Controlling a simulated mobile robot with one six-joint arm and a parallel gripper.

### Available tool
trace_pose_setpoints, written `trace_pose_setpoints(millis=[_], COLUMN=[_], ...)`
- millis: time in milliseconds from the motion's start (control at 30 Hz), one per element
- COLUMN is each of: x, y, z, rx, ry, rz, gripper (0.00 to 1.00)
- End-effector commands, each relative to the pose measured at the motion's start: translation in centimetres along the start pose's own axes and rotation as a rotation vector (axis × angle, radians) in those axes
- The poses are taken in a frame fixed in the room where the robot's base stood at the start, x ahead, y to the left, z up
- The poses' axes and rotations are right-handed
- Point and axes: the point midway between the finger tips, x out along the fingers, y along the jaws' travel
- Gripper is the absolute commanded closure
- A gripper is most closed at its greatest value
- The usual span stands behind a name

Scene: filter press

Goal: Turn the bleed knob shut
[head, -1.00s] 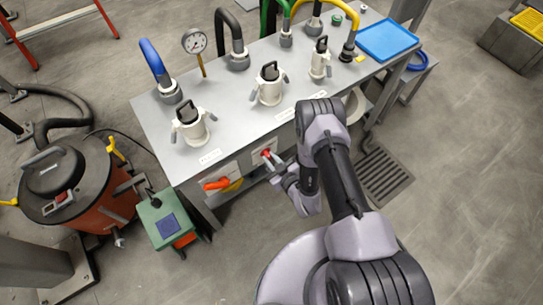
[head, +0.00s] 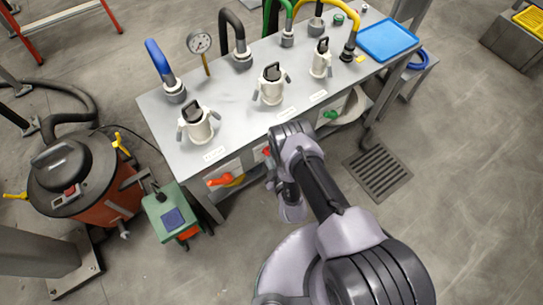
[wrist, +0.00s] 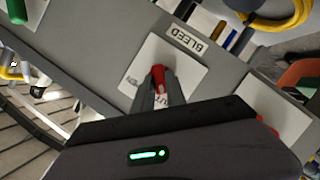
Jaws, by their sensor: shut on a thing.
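The red bleed knob (wrist: 158,77) shows in the wrist view on a white plate (wrist: 183,68), below a label reading BLEED (wrist: 187,40). My gripper (wrist: 161,92) is shut on the knob, with one grey finger on each side of it. Lettering on the plate is partly covered by the fingers. In the head view only a sliver of the red knob (head: 266,152) shows on the front of the bench, beside my arm. My arm hides most of the gripper there.
An orange-red handle (head: 221,180) sits left of the knob on the bench front, and a green knob (head: 330,115) to the right. The grey bench (head: 235,105) carries white canisters and hoses. A green box (head: 168,212) and an orange drum (head: 110,205) stand at left.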

Motion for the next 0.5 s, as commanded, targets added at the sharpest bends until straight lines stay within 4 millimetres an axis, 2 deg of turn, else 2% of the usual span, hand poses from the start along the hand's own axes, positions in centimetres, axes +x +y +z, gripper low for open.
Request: trace_pose_setpoints(millis=[433, 467, 500], x=[0.0, 0.0, 0.0], y=[-0.02, -0.02, -0.02], z=[0.01, 0.01, 0.01], rx=[-0.01, -0.01, -0.01], ry=[0.0, 0.0, 0.0], rz=[0.003, 0.003, 0.003], gripper=[1.0, 0.82, 0.74])
